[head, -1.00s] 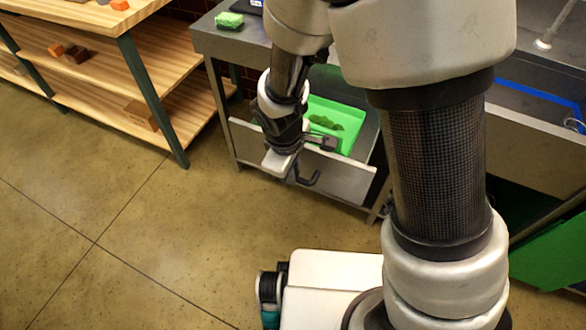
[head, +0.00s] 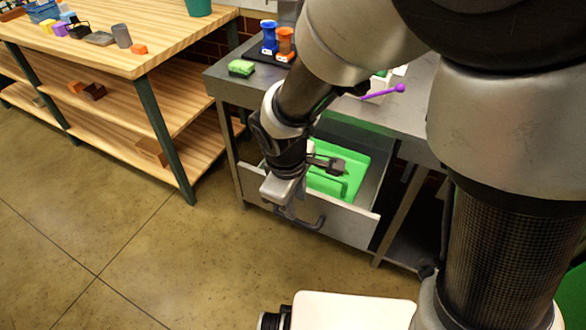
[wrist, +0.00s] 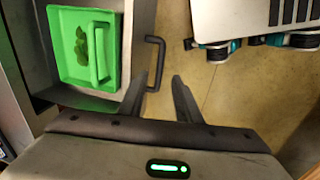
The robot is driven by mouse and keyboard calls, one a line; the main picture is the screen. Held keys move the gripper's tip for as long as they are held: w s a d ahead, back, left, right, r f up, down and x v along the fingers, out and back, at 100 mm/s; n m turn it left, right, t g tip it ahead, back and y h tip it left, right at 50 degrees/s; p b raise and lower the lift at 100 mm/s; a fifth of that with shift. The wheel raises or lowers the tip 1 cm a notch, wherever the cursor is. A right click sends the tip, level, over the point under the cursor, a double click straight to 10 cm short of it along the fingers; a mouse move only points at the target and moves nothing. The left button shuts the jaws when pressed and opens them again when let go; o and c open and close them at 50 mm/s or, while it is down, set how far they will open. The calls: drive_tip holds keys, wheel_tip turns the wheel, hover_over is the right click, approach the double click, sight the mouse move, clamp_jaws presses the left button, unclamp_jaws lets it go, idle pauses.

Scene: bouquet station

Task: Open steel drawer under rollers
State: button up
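The steel drawer (head: 345,224) under the grey table stands pulled out, and a green tray (head: 352,188) shows inside. The wrist view also shows the tray (wrist: 64,75), with darker green leafy bits in it. The drawer's dark bar handle (head: 308,220) sits on its front; it also shows in the wrist view (wrist: 161,62). In the head view my wrist hides part of the drawer front.
A blue roller-like item (head: 269,38) and an orange one (head: 285,42) stand on the grey table (head: 222,88), near a green sponge-like block (head: 241,68). A wooden shelf unit (head: 150,60) stands at left. Open floor (head: 140,250) lies in front.

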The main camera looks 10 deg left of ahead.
wheel_tip(320, 180, up, 8)
drive_tip(key=s+p, duration=0.1)
drive_tip(key=shift+s+a+r, duration=0.15)
drive_tip(key=shift+s+a, duration=0.1)
drive_tip(key=s+d+r+m+t, duration=0.2)
drive_tip(key=s+d+r+m, duration=0.1)
drive_tip(key=d+r+m, duration=0.55)
drive_tip(key=s+d+r+m+t, duration=0.25)
drive_tip(key=d+r+m, duration=0.3)
drive_tip(key=d, duration=0.55)
wheel_tip(320, 180, up, 14)
drive_tip(key=p, duration=1.4)
drive_tip(key=shift+s+r+g+y, duration=0.2)
drive_tip(key=shift+s+g+y, duration=0.2)
drive_tip(key=shift+g, duration=0.05)
drive_tip(key=shift+a, duration=0.1)
